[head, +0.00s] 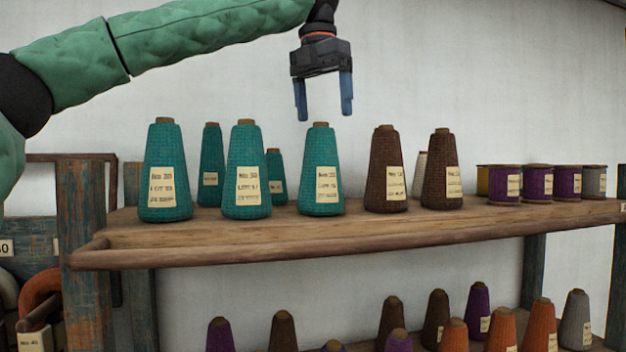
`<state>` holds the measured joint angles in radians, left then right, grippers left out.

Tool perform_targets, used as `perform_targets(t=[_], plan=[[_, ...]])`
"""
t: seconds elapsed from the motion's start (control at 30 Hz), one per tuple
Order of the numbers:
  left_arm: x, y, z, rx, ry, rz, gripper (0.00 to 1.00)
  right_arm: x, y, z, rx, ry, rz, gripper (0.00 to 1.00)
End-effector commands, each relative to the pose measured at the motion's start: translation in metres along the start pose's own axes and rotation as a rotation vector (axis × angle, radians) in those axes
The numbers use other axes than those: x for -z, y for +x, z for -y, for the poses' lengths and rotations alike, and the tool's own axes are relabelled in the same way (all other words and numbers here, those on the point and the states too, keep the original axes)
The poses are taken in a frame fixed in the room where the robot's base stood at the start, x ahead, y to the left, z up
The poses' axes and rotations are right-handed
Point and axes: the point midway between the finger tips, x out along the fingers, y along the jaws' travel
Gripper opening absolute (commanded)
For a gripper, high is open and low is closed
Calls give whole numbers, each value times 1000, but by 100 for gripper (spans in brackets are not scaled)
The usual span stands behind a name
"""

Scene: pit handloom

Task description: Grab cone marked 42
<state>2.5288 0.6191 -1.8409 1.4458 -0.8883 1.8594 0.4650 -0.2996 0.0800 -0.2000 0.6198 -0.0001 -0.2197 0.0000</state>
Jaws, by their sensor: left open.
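My left gripper (324,108) is open and empty, pointing down just above the right-hand front teal cone (320,152). Its fingertips look apart from that cone's top. Two more teal cones stand at the front, one far left (164,148) and one beside it (246,150); two others, behind left (210,150) and smaller behind right (275,160), are partly hidden. Two brown cones (388,150) (439,150) stand to the right, with a pale cone (419,180) partly hidden behind. Labels are too blurred to tell which cone is marked 42. My right gripper is out of view.
The cones stand on a wooden shelf (300,235) with a raised front rail. Purple spools (537,180) and a grey spool (593,183) sit at its right end. Below are more cones, including orange (502,328) and grey (575,318). A wooden post (85,220) stands at left.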

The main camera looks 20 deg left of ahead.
Motion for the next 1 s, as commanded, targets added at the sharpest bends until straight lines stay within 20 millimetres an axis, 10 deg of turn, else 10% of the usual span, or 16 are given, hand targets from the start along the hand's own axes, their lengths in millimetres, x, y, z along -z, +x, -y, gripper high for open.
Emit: perform_targets(t=[1.0], plan=[[1, 78, -8, 1, 0, 2, 83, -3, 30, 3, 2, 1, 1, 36]])
